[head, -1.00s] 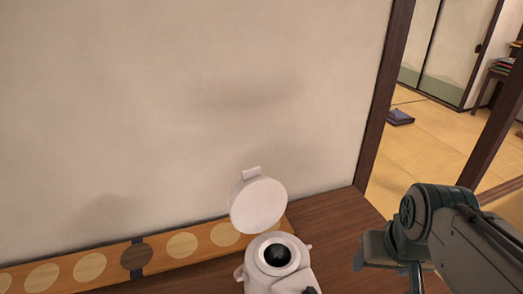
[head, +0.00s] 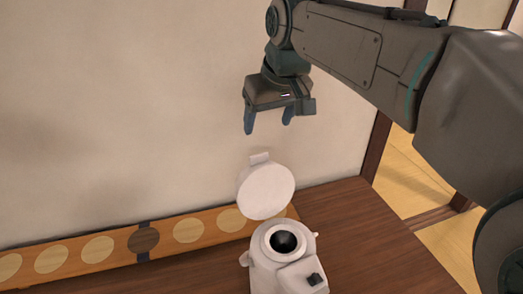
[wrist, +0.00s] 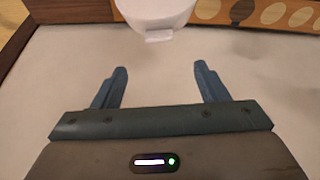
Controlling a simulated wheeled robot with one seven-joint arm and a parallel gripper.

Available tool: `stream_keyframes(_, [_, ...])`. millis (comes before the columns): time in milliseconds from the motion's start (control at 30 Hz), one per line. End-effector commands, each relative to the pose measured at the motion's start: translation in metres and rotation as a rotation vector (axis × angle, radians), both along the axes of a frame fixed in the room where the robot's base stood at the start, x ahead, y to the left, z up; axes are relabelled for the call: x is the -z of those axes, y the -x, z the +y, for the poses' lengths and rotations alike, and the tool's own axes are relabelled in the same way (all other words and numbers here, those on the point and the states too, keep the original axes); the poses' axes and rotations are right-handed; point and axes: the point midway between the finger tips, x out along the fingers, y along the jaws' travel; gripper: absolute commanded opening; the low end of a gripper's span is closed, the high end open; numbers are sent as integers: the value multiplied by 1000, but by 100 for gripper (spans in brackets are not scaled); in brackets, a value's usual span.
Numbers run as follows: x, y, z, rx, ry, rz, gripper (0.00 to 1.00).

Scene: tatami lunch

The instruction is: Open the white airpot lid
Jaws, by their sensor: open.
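The white airpot (head: 290,270) stands on the brown wooden surface near the wall. Its lid (head: 266,190) is raised and tilted back, and the dark round mouth (head: 284,241) shows below it. My gripper (head: 268,122) is above the lid in the head view, pointing down, with its fingers apart and empty. In the wrist view my gripper (wrist: 160,85) is open, and the lid (wrist: 157,14) with its tab shows at the top, beyond the fingertips and not between them.
A wooden strip with pale discs (head: 97,250) runs along the wall behind the airpot, on the left. The wooden surface (head: 360,240) right of the airpot is clear. The pale wall (head: 130,100) stands close behind. A dark post (head: 380,135) edges the doorway.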

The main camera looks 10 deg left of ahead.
Motion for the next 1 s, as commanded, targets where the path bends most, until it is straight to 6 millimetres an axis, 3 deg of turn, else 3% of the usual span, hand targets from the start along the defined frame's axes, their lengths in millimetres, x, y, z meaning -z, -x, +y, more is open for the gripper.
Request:
stream_keyframes(300, [62, -19, 15, 2, 3, 5, 67])
stream_keyframes(500, [94, -29, 24, 1, 2, 3, 67])
stream_keyframes(700, [110, -35, 28, 2, 1, 1, 67])
stream_keyframes(1000, [112, -36, 28, 2, 0, 0, 67])
